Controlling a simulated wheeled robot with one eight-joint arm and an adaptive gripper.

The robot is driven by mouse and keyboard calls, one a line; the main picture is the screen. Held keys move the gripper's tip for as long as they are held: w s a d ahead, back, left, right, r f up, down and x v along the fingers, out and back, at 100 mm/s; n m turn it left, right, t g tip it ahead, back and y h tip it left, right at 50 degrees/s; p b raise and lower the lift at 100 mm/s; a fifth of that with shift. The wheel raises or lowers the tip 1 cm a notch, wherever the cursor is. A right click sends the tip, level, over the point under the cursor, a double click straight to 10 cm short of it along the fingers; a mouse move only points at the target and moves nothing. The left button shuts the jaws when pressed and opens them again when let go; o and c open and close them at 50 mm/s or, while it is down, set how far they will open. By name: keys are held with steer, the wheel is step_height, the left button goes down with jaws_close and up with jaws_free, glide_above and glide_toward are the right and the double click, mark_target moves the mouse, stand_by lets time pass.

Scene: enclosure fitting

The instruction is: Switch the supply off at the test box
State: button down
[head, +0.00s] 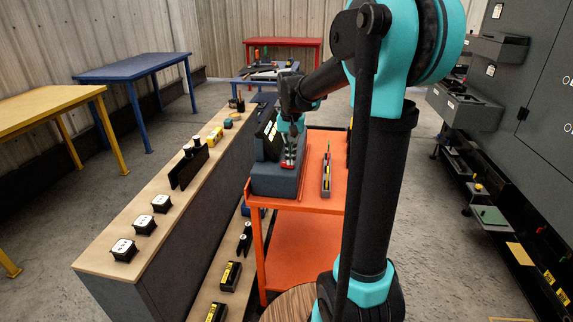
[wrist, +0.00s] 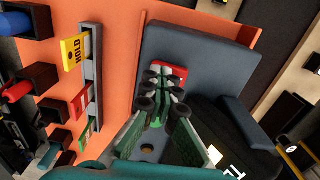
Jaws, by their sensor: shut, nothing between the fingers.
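The test box (head: 275,182) is a grey-blue block on the orange cart, with a dark upright panel (head: 266,135) at its left side. It also shows in the wrist view (wrist: 205,52). A plate on its top shows red (wrist: 176,71) at one end and green (wrist: 157,123) at the other. My gripper (head: 291,150) is over this plate, pointing down at it. In the wrist view my gripper (wrist: 167,88) is shut and empty, its fingertips in front of the plate. The fingers hide the plate's middle, so the switch lever and any contact cannot be made out.
The orange cart top (head: 315,155) carries a grey rail (head: 326,172) of coloured tags, including a yellow HOLD tag (wrist: 75,50). A long wooden-topped bench (head: 150,205) with several parts stands to the left. Grey cabinets (head: 535,90) stand to the right.

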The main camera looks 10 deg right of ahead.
steer(key=shift+r, duration=3.5)
